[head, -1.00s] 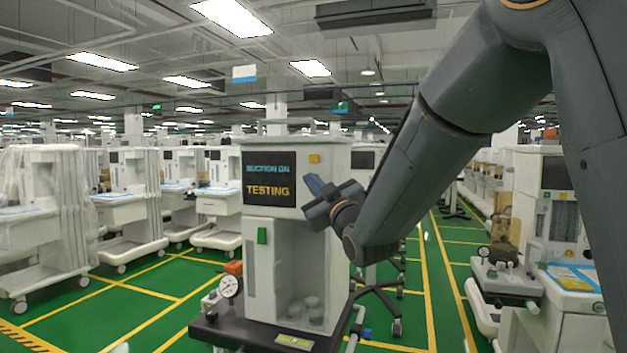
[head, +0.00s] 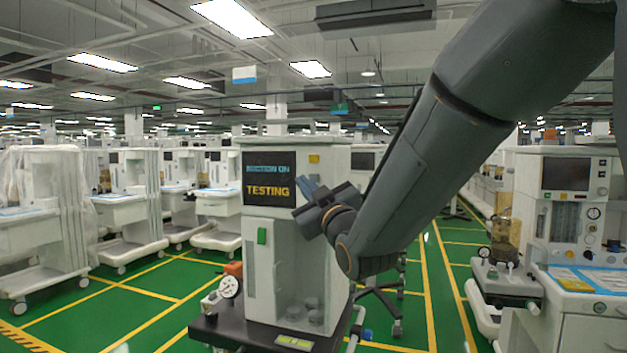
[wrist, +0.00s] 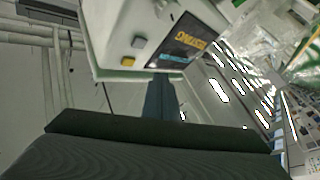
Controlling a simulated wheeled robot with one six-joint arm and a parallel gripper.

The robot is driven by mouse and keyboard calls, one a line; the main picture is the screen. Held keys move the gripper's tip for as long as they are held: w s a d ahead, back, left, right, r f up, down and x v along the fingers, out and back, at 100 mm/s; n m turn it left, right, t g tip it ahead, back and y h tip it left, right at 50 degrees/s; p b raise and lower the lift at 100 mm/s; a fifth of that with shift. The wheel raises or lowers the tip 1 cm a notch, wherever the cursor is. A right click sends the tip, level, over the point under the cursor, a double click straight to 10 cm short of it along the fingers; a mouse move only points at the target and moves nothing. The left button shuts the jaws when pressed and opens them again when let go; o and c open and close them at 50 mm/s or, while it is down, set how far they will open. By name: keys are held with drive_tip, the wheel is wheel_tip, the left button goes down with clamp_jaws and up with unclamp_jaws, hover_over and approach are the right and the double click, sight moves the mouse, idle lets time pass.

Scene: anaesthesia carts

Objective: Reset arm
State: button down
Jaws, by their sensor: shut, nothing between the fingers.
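My gripper (head: 308,187) is in front of the white cart (head: 327,160) at the middle of the head view, just right of its dark screen (head: 268,179). The screen reads "SUCTION ON" and "TESTING". My gripper's fingers are together and hold nothing. In the wrist view the closed fingers (wrist: 160,98) point at the cart's top part, with its screen (wrist: 190,40) and a yellow button (wrist: 128,61). I cannot tell how far the fingertips are from the cart.
Another machine (head: 568,230) stands at the right. Carts (head: 125,200) line the left, one under plastic (head: 40,190). Green floor with yellow lines (head: 160,300) lies open between them.

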idle(0.4)
drive_tip(key=s+d+f+m+g+h, duration=0.2)
drive_tip(key=d+f+g, duration=0.15)
drive_tip(key=f, duration=0.45)
drive_tip(key=s+d+f+m+g+h, duration=0.25)
drive_tip(key=d+f, duration=0.25)
drive_tip(key=f, duration=0.4)
drive_tip(key=s+d+f+m+g+h, duration=0.1)
drive_tip(key=s+d+f+g+h, duration=0.2)
drive_tip(key=f, duration=0.5)
drive_tip(key=s+d+f+m+g, duration=0.1)
drive_tip(key=s+d+f+g, duration=0.1)
drive_tip(key=s, duration=0.5)
drive_tip(key=s+d+f+m+g, duration=0.2)
drive_tip(key=s+d+f+g, duration=0.1)
drive_tip(key=s+f, duration=0.3)
drive_tip(key=s+d+f+m+g, duration=0.1)
drive_tip(key=s+d+f+g, duration=0.2)
drive_tip(key=s, duration=0.7)
wheel_tip(320, 180, down, 2)
drive_tip(key=shift+f+m+g+h, duration=0.1)
drive_tip(key=shift+m+g+h, duration=0.3)
drive_tip(key=shift+g, duration=0.7)
